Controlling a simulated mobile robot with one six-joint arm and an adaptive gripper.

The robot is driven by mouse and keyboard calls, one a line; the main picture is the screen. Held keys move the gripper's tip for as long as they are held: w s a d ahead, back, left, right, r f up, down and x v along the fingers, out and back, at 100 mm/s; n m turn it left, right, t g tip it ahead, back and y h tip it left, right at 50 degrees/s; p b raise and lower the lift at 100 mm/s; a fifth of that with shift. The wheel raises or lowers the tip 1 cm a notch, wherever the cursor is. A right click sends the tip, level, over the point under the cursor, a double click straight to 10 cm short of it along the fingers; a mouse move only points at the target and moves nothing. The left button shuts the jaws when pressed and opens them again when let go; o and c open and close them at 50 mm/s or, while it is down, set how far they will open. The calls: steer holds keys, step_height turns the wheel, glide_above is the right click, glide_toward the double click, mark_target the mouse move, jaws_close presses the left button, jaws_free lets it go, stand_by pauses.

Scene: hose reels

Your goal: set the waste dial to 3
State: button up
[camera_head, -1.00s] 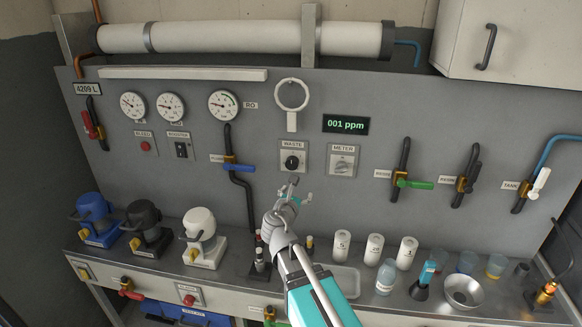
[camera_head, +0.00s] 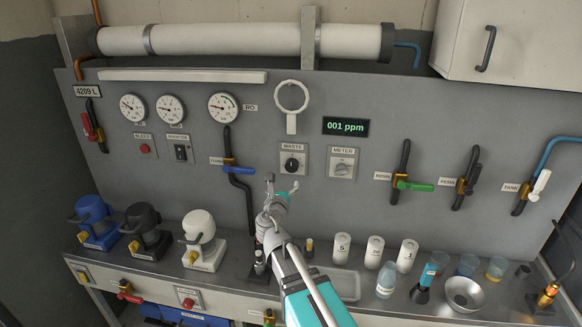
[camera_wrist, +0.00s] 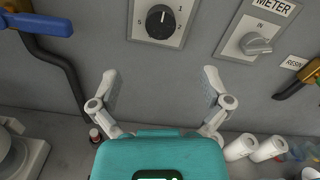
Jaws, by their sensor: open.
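The waste dial (camera_head: 292,164) is a round black knob on a pale square plate under the WASTE label on the grey panel. In the wrist view the dial (camera_wrist: 160,21) is at the top, with its white mark pointing roughly upward. Figures are printed around it; I make out a 5 at its left and a 2 at its right, and the upper ones are partly cut off. My gripper (camera_head: 283,184) is open and empty, just below the dial in the head view. In the wrist view my gripper (camera_wrist: 160,78) has its fingers spread wide, apart from the dial and below it.
The meter switch (camera_head: 342,168) is right of the dial. A blue-handled valve (camera_head: 238,167) on a black hose is to its left. White cartridges (camera_head: 342,248), a bottle (camera_head: 386,279) and a metal bowl (camera_head: 463,293) stand on the bench. The panel around the dial is flat.

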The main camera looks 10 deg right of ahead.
mark_target(291, 167)
steer(key=x, duration=1.2)
steer(key=shift+w+d, duration=0.15)
steer(key=shift+w, duration=0.1)
steer(key=c, duration=1.2)
steer(key=shift+o, duration=0.2)
